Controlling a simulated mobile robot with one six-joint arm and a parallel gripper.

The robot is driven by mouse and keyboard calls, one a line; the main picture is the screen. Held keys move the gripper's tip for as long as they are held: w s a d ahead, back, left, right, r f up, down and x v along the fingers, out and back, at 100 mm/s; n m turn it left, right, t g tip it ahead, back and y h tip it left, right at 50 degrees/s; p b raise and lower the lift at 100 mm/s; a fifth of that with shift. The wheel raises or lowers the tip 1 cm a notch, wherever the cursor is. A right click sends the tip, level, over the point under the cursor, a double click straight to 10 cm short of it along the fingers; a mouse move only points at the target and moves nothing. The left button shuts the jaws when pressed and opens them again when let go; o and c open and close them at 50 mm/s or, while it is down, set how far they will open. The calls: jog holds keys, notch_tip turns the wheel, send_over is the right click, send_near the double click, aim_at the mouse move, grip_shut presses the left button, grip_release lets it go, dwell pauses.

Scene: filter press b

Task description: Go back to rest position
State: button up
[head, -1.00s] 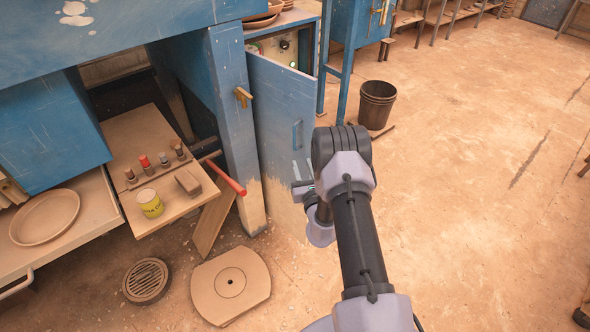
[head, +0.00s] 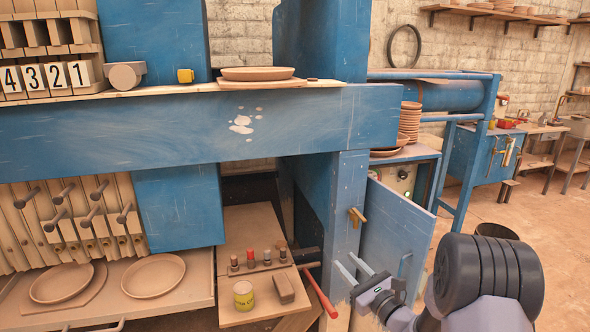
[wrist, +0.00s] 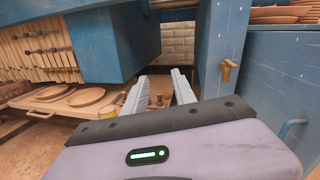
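My gripper (head: 353,268) is at the lower right of the head view, in front of the blue post and the blue cabinet door (head: 392,235). Its two fingers are spread apart with nothing between them. In the wrist view my gripper (wrist: 160,90) shows the same two separated, empty fingers, pointing toward the blue press frame. The folded joints of my arm fill the lower right corner of the head view.
A red-handled bar (head: 320,291) sticks out near my gripper. The blue beam (head: 180,130) spans above. Open floor lies at right.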

jog(key=s+a+r+n+g+y, duration=0.3)
jog(key=s+a+r+n+g, duration=0.35)
jog(key=s+a, duration=0.25)
jog(key=s+a+r+n+g+y, duration=0.2)
jog(key=s+a+r+n+g, duration=0.3)
jog(key=s+a+n, duration=0.3)
jog(key=s+a+n+g+h, duration=0.1)
jog(key=s+n+g+h, duration=0.15)
jog(key=s, duration=0.65)
jog(key=s+d+f+n+t+h, duration=0.1)
jog(key=s+d+n+t+h, duration=0.2)
jog(key=s+d+n+h, duration=0.4)
jog(key=s+d+h, duration=0.1)
jog(key=s+d, duration=0.3)
jog(key=shift+s+d+n, duration=0.15)
jog(key=shift+s+n, duration=0.15)
jog(key=shift+s, duration=0.1)
